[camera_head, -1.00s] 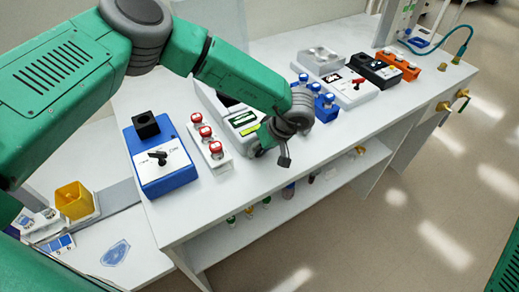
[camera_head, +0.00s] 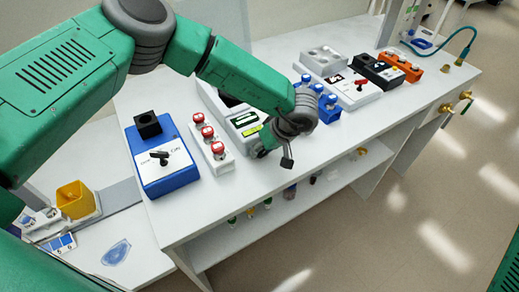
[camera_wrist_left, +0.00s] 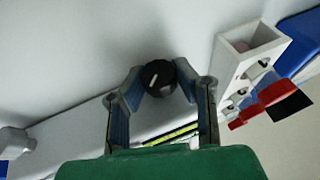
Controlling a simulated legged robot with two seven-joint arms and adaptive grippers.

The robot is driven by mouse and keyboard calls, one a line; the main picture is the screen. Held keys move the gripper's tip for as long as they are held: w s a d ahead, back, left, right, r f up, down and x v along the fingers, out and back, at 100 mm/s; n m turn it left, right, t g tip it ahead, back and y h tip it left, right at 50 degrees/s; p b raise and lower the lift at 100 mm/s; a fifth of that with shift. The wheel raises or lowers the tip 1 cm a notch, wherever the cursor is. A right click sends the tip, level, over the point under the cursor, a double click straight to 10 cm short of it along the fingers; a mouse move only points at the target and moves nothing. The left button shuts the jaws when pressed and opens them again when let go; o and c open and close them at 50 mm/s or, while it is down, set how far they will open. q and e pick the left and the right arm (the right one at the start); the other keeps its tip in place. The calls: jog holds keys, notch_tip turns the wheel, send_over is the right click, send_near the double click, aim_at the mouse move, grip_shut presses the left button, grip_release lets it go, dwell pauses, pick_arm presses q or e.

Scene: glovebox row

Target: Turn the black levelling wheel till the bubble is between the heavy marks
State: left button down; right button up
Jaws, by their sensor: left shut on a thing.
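The black levelling wheel (camera_wrist_left: 158,77), a round knob with a white line on its face, is between the fingers of my left gripper (camera_wrist_left: 160,88) in the left wrist view. The gripper is shut on it. In the head view my left gripper (camera_head: 264,146) is at the front end of the white instrument (camera_head: 215,98), and hides the wheel there. A yellow-green level vial (camera_head: 251,131) lies beside the gripper. It also shows partly in the left wrist view (camera_wrist_left: 172,135). The bubble and heavy marks are too small to make out. My right gripper is not in view.
Left of the instrument stand a white block with red-topped pieces (camera_head: 218,156) and a blue box (camera_head: 165,172) with a black switch. A rack of blue-topped pieces (camera_head: 325,105) stands behind my gripper. The white bench (camera_head: 375,130) is clear at the front right.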

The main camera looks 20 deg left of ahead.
pick_arm(q)
jog(key=shift+d+r, duration=0.25)
jog(key=shift+d, duration=0.1)
jog(key=c, duration=1.2)
grip_release()
jog(key=shift+s+d, duration=0.2)
jog(key=shift+d, duration=0.1)
jog(key=shift+w+d+r, duration=0.1)
jog(key=shift+w+r, duration=0.05)
jog(key=shift+r, duration=0.05)
jog(key=v, duration=1.2)
jog(key=shift+d+f, duration=0.15)
jog(key=shift+d, duration=0.05)
